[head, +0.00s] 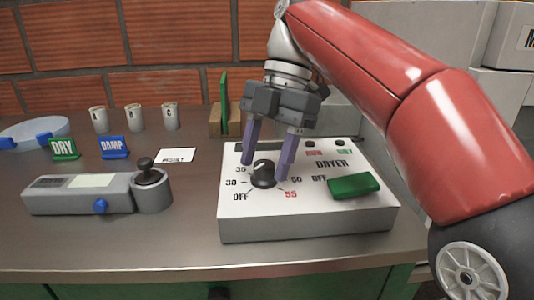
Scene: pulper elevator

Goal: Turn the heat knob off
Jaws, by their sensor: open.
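The heat knob (263,176) is a black round dial with a pale mark, on the sloped top of the white dryer box (307,227). Labels around it read OFF, 30, 35, 50 or 60, and a red 55. The exact pointer direction is hard to tell. My gripper (264,172) points down with its two purple fingers apart, one at the knob's left and one at its right. It looks open around or just above the knob; I cannot tell whether the fingers touch it. Part of the dial lettering is hidden by the fingers.
A green switch (353,186) is at the box's right. A grey meter (100,192) with a black knob lies at left. DRY (63,149) and DAMP (113,147) signs, several white cups and a RESULT card (176,155) stand behind. The front counter edge is clear.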

